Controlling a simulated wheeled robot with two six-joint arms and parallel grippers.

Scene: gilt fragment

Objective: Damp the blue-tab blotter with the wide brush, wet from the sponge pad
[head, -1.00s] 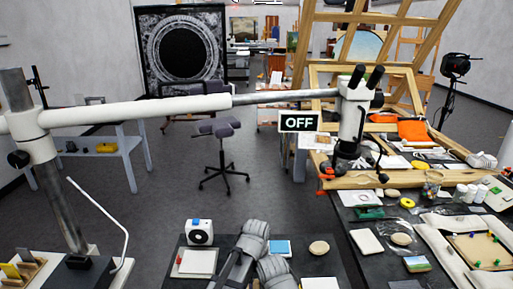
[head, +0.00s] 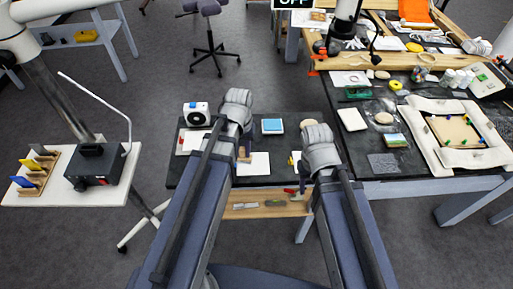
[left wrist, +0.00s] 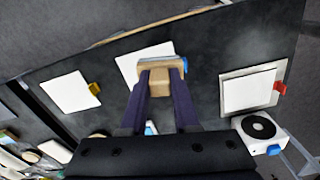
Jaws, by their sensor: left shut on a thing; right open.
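My left gripper (head: 243,152) is shut on the wide brush (left wrist: 160,77), which has a pale wooden body; its wood also shows in the head view (head: 243,157). The brush is over the near edge of the middle white blotter (left wrist: 133,66); I cannot tell whether it touches. A bit of blue (left wrist: 185,65) beside the brush looks like this blotter's tab. The blotter also shows in the head view (head: 257,164), partly hidden by my arm. The blue sponge pad (head: 272,126) lies behind it. My right gripper (head: 304,178) is open, near the table's front edge.
A red-tab blotter (left wrist: 248,91) and a yellow-tab blotter (left wrist: 70,93) lie on either side. A white device with a black disc (head: 196,114) stands at the back left. A crowded table (head: 420,188) adjoins on the right. A beige disc (head: 308,123) lies near the sponge pad.

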